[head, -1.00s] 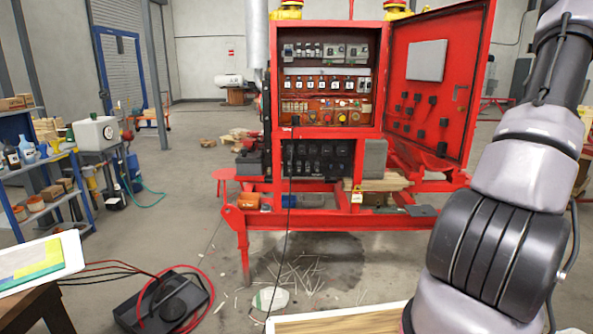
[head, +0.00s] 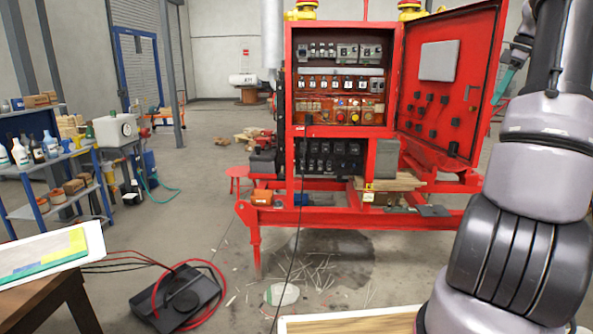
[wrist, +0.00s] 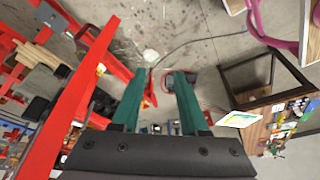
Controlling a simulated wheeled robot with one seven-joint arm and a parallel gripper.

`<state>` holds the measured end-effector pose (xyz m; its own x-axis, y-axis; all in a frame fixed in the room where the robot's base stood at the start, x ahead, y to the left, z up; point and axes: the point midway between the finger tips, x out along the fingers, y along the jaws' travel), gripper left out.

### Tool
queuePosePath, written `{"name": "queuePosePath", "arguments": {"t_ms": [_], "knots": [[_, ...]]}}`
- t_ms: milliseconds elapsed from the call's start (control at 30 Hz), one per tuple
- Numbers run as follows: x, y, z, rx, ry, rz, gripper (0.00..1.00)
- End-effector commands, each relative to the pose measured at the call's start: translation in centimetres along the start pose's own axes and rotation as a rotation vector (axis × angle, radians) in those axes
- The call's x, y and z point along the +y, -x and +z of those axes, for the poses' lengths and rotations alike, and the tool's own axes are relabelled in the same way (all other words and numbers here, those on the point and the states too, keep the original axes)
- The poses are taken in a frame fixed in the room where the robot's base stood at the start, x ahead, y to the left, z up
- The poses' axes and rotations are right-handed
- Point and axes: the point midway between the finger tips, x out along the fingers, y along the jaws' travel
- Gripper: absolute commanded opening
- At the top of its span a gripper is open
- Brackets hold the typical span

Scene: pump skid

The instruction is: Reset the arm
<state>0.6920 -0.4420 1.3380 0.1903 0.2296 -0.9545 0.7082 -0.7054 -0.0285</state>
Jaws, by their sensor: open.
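My gripper (wrist: 160,88) shows in the wrist view with its two green fingers apart and nothing between them.
The red control cabinet (head: 340,85) stands on its skid with its door (head: 450,75) open towards my arm. A black box with red cables (head: 175,298) lies on the floor. Shelves (head: 45,190) stand at left.

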Motion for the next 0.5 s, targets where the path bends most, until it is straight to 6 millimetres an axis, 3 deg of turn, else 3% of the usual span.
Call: {"name": "queuePosePath", "arguments": {"t_ms": [33, 167, 300, 500], "knots": [[-1.7, 0.4, -2.0, -0.007, -0.023, 0.015, 0.43], [-7.0, 1.0, -6.6, -0.016, -0.139, 0.065, 0.43], [-14.3, 1.1, -10.8, 0.004, -0.299, 0.13, 0.43], [-24.8, 0.3, -13.6, 0.093, -0.534, 0.201, 0.43]]}}
